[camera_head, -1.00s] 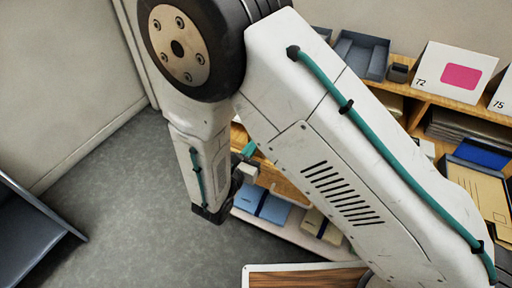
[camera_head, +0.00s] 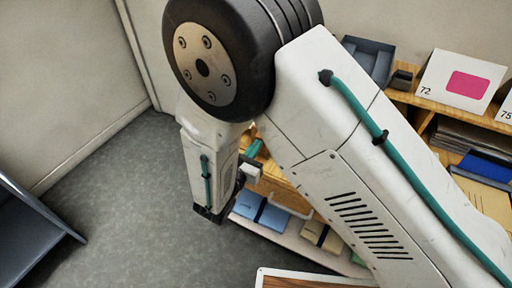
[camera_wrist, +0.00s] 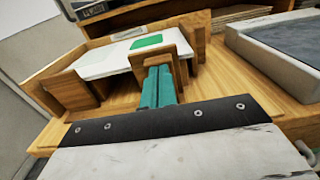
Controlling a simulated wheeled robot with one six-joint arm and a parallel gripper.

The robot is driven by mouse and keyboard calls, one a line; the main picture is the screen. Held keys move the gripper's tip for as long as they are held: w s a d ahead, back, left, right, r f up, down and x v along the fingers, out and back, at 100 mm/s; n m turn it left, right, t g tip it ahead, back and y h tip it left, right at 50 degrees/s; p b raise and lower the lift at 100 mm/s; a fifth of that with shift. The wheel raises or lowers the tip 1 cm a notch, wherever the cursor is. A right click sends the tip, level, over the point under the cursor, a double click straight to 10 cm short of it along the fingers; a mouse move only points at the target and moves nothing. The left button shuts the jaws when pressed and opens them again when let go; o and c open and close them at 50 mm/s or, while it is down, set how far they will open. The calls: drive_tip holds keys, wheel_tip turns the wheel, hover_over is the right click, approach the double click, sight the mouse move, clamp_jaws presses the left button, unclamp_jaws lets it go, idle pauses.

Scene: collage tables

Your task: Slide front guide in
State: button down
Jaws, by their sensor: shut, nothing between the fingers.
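My gripper (camera_wrist: 158,86) shows teal fingers, shut together with nothing between them, in the wrist view. Their tips are at the near face of an upright wooden guide (camera_wrist: 183,66); I cannot tell whether they touch it. A white stack with a green patch (camera_wrist: 147,42) lies flat on the wooden surface behind that guide. Another wooden block (camera_wrist: 70,91) stands at the stack's left end. In the head view my gripper (camera_head: 254,149) is beside the wooden furniture, and my arm hides most of the guide area.
In the wrist view a grey tray (camera_wrist: 236,38) stands at the right. In the head view a card marked 72 (camera_head: 440,72) and a dark tray (camera_head: 350,45) stand on the shelf. Blue bundles (camera_head: 272,217) lie on the lower shelf. Open floor (camera_head: 120,210) is at the left.

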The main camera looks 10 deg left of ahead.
drive_tip(key=v, duration=1.3)
drive_tip(key=s+d+r+m+g+y, duration=0.2)
drive_tip(key=s+d+r+m+g, duration=0.2)
drive_tip(key=d+r+m, duration=0.4)
drive_tip(key=s+d+r+m+g+y, duration=0.2)
drive_tip(key=s+d+r+m+g, duration=0.2)
drive_tip(key=d+r+m, duration=0.5)
drive_tip(key=s+d+r+m+g+y, duration=0.2)
drive_tip(key=s+d+r+m+g, duration=0.2)
drive_tip(key=d+m, duration=1)
drive_tip(key=d+r+g, duration=0.3)
drive_tip(key=d+r, duration=0.1)
drive_tip(key=d, duration=0.3)
drive_tip(key=shift+s+r+m+g, duration=0.25)
drive_tip(key=shift+r+m+g, duration=0.05)
drive_tip(key=shift+m, duration=0.1)
